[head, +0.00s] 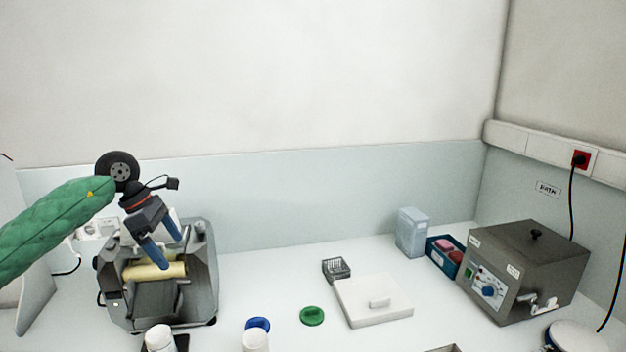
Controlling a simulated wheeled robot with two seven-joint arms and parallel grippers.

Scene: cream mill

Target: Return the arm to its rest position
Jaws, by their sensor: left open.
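My left arm, in a green sleeve (55,222), comes in from the left in the head view. Its gripper (163,252) hangs over the grey roller mill (205,290), with its blue fingers pointing down. The fingers are apart, with nothing seen between them. They overlap the cream-coloured roller (140,273) in the picture; I cannot tell whether they touch it. My right gripper is not in view.
A white bottle (160,339), a blue lid (257,325) and a green lid (312,316) are near the front. A white lidded box (372,300) is mid-table. A grey heated bath (520,268) stands at right.

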